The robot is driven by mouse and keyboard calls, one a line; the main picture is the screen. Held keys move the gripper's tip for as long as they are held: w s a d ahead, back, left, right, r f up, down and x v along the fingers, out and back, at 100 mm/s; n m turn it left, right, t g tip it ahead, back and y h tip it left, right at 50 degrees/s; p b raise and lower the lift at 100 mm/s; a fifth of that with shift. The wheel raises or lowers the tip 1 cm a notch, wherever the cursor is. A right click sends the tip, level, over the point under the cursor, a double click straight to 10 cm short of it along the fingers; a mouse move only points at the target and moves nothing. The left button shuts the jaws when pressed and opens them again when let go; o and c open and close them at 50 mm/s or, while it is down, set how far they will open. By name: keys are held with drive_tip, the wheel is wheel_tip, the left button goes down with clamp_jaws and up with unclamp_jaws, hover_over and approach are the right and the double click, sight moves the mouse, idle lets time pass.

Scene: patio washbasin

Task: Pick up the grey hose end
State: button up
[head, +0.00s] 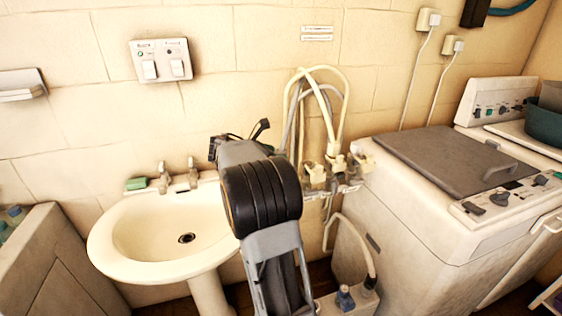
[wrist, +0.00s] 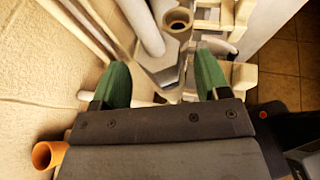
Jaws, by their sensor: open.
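My gripper (wrist: 158,80) is open, its two green fingers apart with nothing clearly held between them. My gripper is mostly hidden there too, with dark parts showing above my wrist.
Taps and fittings (head: 335,175) stand right of my arm, close to the washing machine (head: 420,220). A washbasin (head: 110,245) is at left. An orange pipe mouth (wrist: 47,155) shows low left in the wrist view. The wall is close behind the hoses.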

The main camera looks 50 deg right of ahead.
drive_tip(key=shift+x, duration=1.4)
drive_tip(key=shift+s, duration=0.1)
drive_tip(key=shift+c, duration=0.5)
drive_tip(key=c, duration=0.9)
drive_tip(key=shift+c, duration=0.3)
drive_tip(key=shift+r, duration=0.1)
